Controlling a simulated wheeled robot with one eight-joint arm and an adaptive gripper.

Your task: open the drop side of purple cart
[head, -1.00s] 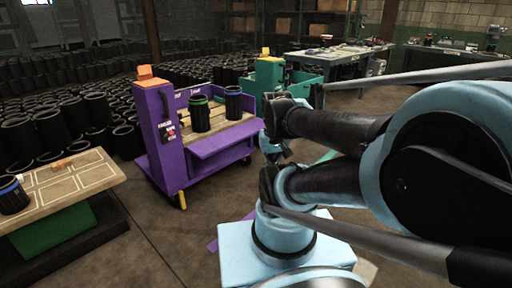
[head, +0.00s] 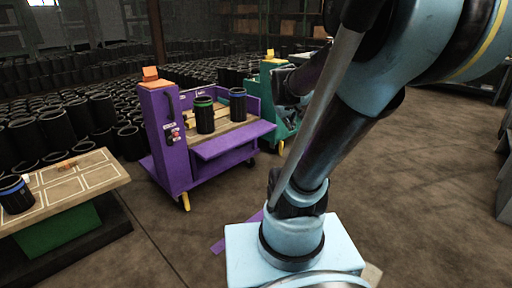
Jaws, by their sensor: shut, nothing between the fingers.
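The purple cart (head: 172,150) stands left of centre, with an orange-topped post at its left end. Its drop side (head: 233,140) is a purple panel along the near edge of the bed; it hangs out and down from that edge, leaving the bed open at the front. Two black sleeves, one green-rimmed (head: 204,116) and one blue-rimmed (head: 238,105), stand upright on the bed. The dark end of my arm, with my gripper (head: 286,86), shows right of the cart, apart from the panel and partly behind my own arm link. It looks shut and empty; its fingertips are hard to make out.
A teal cart (head: 270,72) stands behind the purple one, partly hidden by my arm. A wooden-topped table (head: 85,180) with a blue-banded sleeve (head: 14,196) is at the left. Many black sleeves fill the back left. The floor at right (head: 440,190) is clear.

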